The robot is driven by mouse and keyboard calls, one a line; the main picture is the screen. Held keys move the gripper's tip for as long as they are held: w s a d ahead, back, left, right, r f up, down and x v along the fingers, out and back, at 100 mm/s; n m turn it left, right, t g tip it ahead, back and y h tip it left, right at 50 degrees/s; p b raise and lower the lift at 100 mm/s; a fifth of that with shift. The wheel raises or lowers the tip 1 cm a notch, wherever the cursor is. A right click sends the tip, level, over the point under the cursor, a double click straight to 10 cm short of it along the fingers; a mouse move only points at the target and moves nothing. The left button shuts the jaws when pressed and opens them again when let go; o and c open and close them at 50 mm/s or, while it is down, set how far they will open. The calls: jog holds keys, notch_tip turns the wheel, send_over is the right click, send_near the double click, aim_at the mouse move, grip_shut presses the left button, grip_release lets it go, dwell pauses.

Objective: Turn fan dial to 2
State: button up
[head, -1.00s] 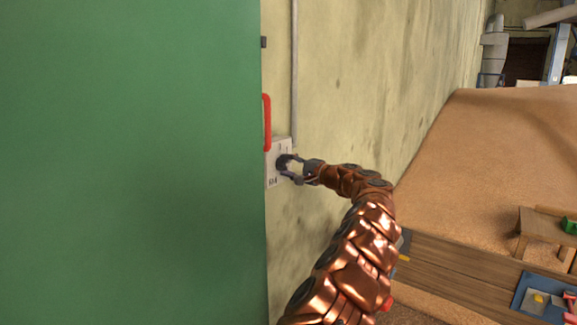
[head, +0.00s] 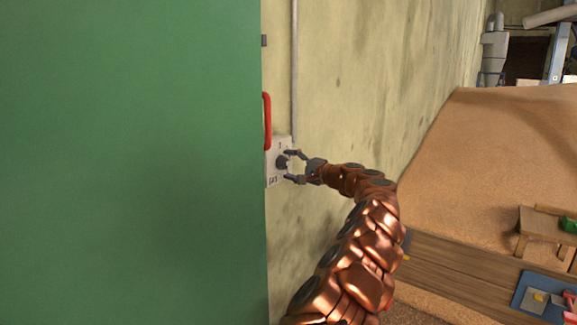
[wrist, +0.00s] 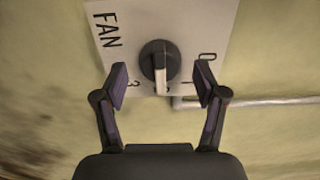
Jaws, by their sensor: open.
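The fan dial (head: 281,162) is a dark round knob on a pale plate (wrist: 184,20) fixed to the wall. In the wrist view the dial (wrist: 156,60) has a white pointer aimed straight down. The mark at its tip is partly hidden by the pointer; 3 shows to its left, 1 to its right and 0 farther up right. FAN is printed at the plate's left. My gripper (head: 290,167) is open and empty just off the dial. In the wrist view its fingers (wrist: 161,83) stand on both sides of the pointer, with gaps.
A large green panel (head: 130,160) fills the left of the head view, with a red handle (head: 267,121) at its edge, close above the plate. A grey pipe (head: 295,70) runs along the wall. The wall to the right is bare.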

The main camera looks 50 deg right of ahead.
jog(key=s, duration=1.1)
jog(key=shift+d, duration=0.45)
jog(key=shift+s, duration=0.1)
